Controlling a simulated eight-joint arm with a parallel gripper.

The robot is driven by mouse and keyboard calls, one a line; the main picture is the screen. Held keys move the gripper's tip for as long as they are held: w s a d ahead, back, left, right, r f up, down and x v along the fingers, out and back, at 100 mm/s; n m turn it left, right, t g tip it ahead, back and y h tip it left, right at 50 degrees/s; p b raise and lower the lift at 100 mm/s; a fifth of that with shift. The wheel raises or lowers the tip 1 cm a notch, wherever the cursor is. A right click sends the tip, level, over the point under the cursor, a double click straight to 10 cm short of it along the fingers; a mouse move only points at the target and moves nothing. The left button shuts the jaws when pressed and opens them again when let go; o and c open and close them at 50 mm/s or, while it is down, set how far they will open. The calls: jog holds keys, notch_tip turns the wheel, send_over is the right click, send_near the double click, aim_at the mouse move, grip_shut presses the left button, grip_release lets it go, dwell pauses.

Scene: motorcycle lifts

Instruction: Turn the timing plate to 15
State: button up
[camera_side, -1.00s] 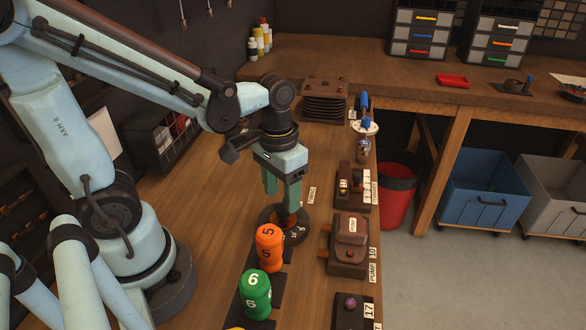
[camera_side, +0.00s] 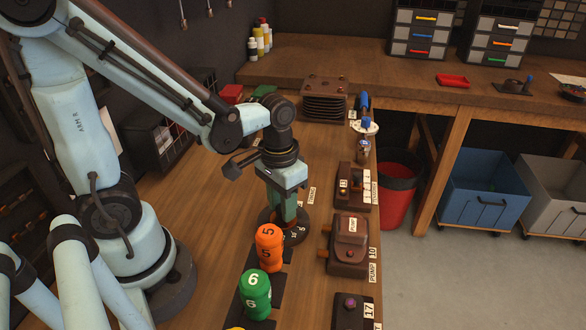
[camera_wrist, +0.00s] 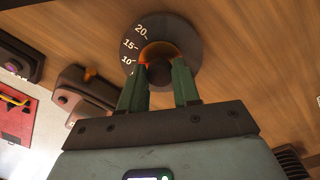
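The timing plate is a dark round dial (camera_side: 296,232) on the bench behind the orange part marked 5. In the wrist view the plate (camera_wrist: 190,30) shows pale marks 20, 15 and 10 along its left side, with a raised round hub (camera_wrist: 159,72) at its centre. My gripper (camera_wrist: 160,68) points down at the plate, its two green fingers on either side of the hub. The fingers are apart, and I cannot tell whether they press on the hub. In the side view my gripper (camera_side: 283,213) covers part of the plate. No pointer shows clearly.
An orange part (camera_side: 269,248) and a green part marked 6 (camera_side: 254,294) stand close in front of the plate. A brown block labelled PUMP (camera_side: 348,250) and another brown device (camera_side: 352,190) sit to the right. Open bench lies to the left.

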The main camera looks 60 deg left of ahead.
jog(key=c, duration=0.4)
jog(key=shift+o, duration=0.2)
jog(key=shift+m, duration=2.9)
jog(key=o, duration=1.1)
jog(key=shift+c, duration=0.2)
